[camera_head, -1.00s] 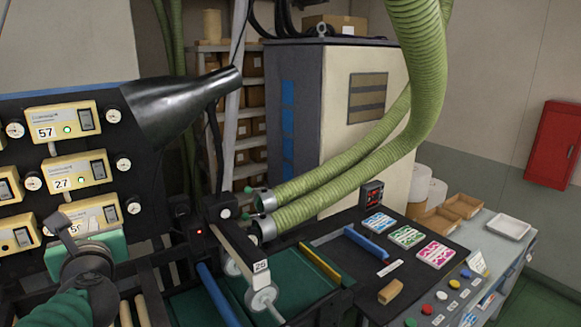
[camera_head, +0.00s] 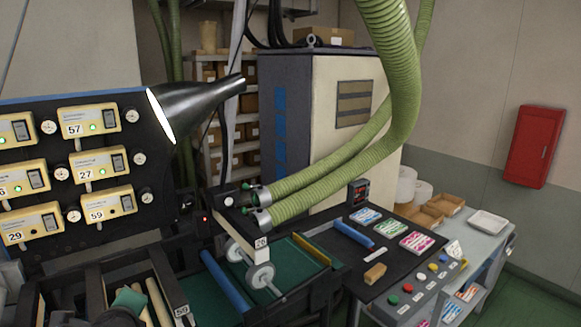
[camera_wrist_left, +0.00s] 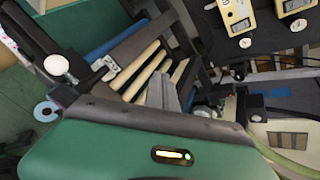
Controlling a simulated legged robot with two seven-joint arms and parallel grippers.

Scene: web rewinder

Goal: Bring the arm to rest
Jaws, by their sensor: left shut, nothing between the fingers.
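My left gripper (camera_wrist_left: 172,90) shows in the wrist view as grey fingers beyond a green housing with a lit indicator. It is shut and empty, over the rewinder's rollers (camera_wrist_left: 143,72). In the head view only a green part (camera_head: 130,299) and a dark joint of my left arm show at the bottom left, low in front of the machine. The fingers cannot be made out there. My right gripper is in neither view.
Green hoses (camera_head: 330,177) hang in the middle. The button console (camera_head: 414,292) is at the right. A roller frame (camera_head: 165,291) lies close to my left arm.

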